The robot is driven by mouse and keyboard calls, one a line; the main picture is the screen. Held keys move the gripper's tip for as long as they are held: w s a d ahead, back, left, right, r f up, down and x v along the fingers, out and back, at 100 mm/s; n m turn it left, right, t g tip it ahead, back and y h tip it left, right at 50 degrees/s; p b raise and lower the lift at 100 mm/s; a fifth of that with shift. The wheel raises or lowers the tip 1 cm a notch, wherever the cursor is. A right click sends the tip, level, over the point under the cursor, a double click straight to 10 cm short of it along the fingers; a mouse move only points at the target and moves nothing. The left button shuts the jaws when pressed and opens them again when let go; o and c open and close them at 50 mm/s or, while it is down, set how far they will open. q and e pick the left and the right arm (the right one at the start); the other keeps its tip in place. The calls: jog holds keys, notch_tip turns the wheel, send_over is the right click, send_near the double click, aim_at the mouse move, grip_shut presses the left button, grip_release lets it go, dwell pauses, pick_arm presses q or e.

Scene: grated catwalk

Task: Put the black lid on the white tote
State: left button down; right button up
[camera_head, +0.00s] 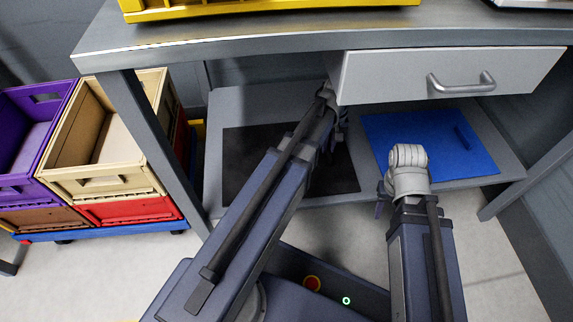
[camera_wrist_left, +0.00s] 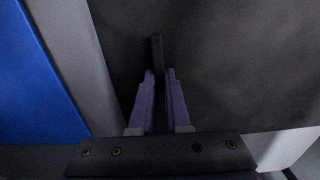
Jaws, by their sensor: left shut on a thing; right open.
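The black lid (camera_head: 240,160) lies flat on the low shelf under the bench, partly hidden behind my left arm. In the left wrist view it fills most of the picture (camera_wrist_left: 230,70). My left gripper (camera_wrist_left: 158,85) is shut on the black lid's upright handle (camera_wrist_left: 157,52). In the head view the left fingers are hidden around the arm's end, below the drawer. My right gripper (camera_head: 380,208) is mostly hidden by its wrist in front of the shelf; it is open, with nothing seen in it. I cannot make out the white tote for certain.
A blue lid (camera_head: 415,145) with a handle lies on the shelf right of the black lid. The grey drawer (camera_head: 400,75) overhangs close above. A bench leg (camera_head: 155,150) stands left, beside tan (camera_head: 95,175), purple (camera_head: 20,180) and red (camera_head: 130,209) crates. A yellow crate (camera_head: 270,8) stands on the bench.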

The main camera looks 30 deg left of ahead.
dwell(0.4)
pick_arm(q)
jog(key=shift+r+p, duration=2.55)
jog(key=shift+f, duration=0.1)
